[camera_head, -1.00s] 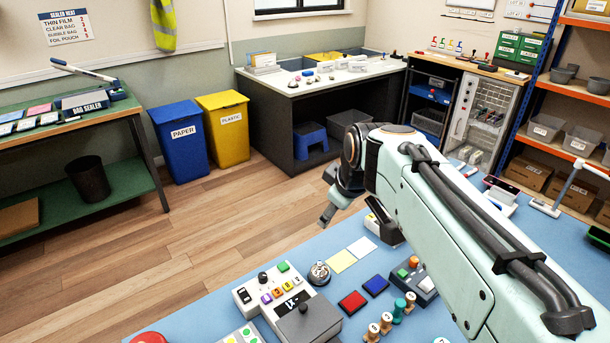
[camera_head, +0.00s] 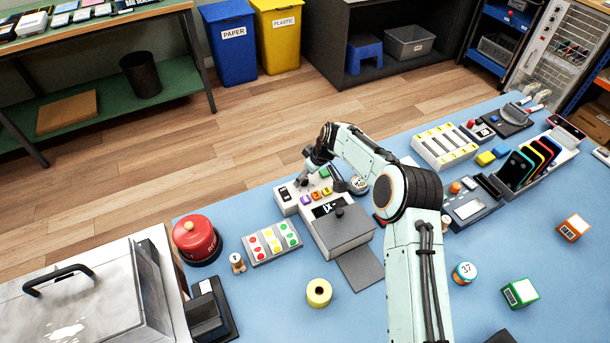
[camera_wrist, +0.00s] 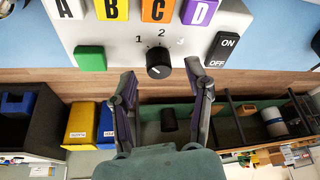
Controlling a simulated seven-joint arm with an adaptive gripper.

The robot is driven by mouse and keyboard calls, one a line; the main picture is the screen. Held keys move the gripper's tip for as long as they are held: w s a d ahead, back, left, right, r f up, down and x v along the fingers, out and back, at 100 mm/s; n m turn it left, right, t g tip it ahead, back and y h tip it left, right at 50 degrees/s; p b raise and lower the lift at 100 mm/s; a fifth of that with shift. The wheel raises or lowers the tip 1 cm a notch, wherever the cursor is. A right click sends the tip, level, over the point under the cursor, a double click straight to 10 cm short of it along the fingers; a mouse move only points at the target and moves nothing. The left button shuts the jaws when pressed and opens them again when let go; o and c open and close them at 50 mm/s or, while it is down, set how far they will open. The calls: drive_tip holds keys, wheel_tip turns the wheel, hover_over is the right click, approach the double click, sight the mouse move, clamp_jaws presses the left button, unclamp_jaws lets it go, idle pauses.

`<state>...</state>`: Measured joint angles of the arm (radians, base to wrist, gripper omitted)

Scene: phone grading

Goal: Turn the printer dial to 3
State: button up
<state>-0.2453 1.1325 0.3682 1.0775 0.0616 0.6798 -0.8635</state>
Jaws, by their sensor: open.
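The printer (camera_head: 352,227) is a light grey box with coloured lettered buttons, standing on the blue table in the head view. Its black round dial (camera_wrist: 158,62) shows in the wrist view below the printed numbers 1, 2 and 3. The dial's exact setting is too small to tell. My gripper (camera_wrist: 163,82) is open and empty, with one finger to each side of the dial's line and the tips just short of it in the picture.
A green button (camera_wrist: 91,58) and an ON/OFF switch (camera_wrist: 222,49) flank the dial. A red dome (camera_head: 195,240), a panel of coloured buttons (camera_head: 271,244) and a yellow roll (camera_head: 319,293) stand nearby. Phones in a rack (camera_head: 535,165) are to the right.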

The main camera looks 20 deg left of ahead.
drive_tip(key=shift+a+f, duration=0.15)
drive_tip(key=shift+f, duration=0.3)
drive_tip(key=shift+w, duration=0.1)
clamp_jaws()
